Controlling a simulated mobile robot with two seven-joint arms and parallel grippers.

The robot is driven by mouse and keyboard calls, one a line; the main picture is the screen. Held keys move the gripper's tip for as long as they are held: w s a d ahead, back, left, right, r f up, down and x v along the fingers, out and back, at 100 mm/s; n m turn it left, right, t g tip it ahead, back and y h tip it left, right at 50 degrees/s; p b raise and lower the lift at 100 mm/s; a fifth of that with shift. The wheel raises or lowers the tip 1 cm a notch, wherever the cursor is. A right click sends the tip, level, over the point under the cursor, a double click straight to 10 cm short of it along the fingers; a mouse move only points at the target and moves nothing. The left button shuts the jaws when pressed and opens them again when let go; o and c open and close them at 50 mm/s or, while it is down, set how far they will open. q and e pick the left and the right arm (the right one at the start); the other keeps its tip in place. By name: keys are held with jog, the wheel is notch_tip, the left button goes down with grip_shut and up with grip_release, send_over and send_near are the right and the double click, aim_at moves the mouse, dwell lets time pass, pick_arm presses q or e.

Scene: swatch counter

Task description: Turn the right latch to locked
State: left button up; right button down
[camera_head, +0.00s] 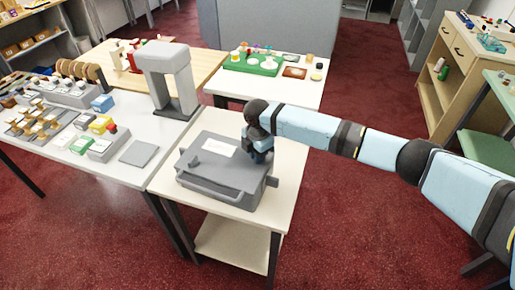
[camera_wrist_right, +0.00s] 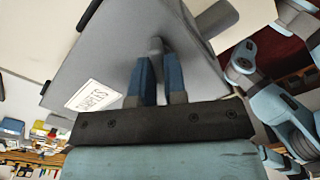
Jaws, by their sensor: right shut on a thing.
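A grey case (camera_head: 215,185) with a white label on its lid stands on a small pale table. My right gripper (camera_head: 262,154) reaches down at the case's right side in the head view. In the right wrist view its two blue fingers (camera_wrist_right: 158,68) are shut on a small grey upright part, the right latch (camera_wrist_right: 156,45), which stands on the case (camera_wrist_right: 103,62). The head view hides this latch behind my gripper, so its setting cannot be read. My left gripper is in neither view.
A grey arch-shaped stand (camera_head: 168,75) stands behind the case on the left. The long table (camera_head: 128,172) at left carries boxes and swatches. A table behind holds a green tray (camera_head: 262,68). Red floor is open to the right.

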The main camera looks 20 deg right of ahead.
jog(key=n+p, duration=0.1)
jog(key=n, duration=0.1)
jog(key=shift+r+n, duration=0.1)
jog(key=shift+n, duration=0.3)
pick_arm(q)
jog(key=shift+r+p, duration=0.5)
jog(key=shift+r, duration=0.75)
pick_arm(e)
jog(key=shift+n, duration=1.6)
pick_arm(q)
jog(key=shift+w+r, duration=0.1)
pick_arm(e)
jog(key=c, duration=1.2)
grip_release()
jog(key=shift+o, duration=0.2)
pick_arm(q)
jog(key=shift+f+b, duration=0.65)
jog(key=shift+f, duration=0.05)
pick_arm(e)
notch_tip(320, 180, up, 14)
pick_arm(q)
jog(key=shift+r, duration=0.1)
pick_arm(e)
jog(key=shift+f, duration=0.2)
